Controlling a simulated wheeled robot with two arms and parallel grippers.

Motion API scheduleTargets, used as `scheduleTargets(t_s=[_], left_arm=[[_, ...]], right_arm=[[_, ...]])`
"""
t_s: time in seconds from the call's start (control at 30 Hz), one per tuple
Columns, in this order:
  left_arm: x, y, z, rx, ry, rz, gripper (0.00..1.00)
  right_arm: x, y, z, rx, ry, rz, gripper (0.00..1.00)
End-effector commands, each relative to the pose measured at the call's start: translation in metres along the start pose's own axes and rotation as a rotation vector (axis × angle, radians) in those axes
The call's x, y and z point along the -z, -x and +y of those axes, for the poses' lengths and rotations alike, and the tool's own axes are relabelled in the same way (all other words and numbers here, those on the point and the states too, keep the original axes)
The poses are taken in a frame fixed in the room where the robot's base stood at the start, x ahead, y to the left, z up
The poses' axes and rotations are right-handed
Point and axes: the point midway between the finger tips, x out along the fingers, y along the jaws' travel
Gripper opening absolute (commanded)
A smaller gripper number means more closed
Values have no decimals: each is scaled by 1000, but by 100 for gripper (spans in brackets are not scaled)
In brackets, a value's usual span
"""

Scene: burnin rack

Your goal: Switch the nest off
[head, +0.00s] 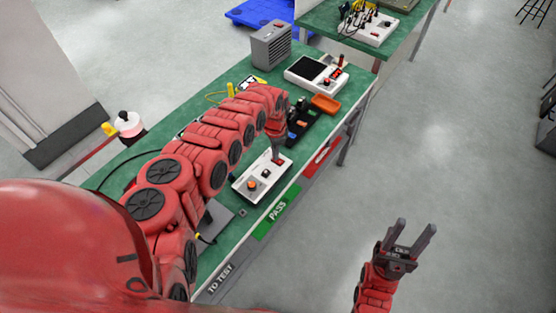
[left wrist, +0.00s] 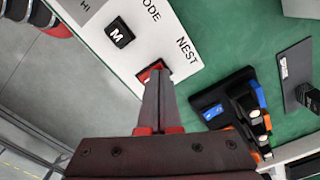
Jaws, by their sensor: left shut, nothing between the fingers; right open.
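The white control box (head: 253,184) lies on the green bench. A red rocker switch (left wrist: 152,71) sits beside the word NEST. My left gripper (left wrist: 158,75) is shut and empty, its fingertips at the red switch and covering part of it. Whether they touch it, and which way the rocker is tipped, I cannot tell. In the head view the left gripper (head: 276,158) points down at the box. My right gripper (head: 411,236) is open and empty over the floor.
A black fixture with blue and orange parts (left wrist: 232,108) lies close beside the box. An orange tray (head: 325,104), a white instrument with a dark screen (head: 316,75) and a grey case (head: 271,45) stand farther along the bench.

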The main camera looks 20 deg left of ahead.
Motion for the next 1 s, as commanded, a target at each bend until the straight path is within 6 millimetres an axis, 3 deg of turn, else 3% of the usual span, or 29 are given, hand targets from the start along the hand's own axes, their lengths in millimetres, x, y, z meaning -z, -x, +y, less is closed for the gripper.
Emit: scheduleTargets(t_s=[0.47,1.0], left_arm=[[0,-3,0,-1,0,-1,0],[0,45,-1,2,1,1,0]], right_arm=[[0,2,0,0,0,0,50],[6,-37,2,0,0,0,50]])
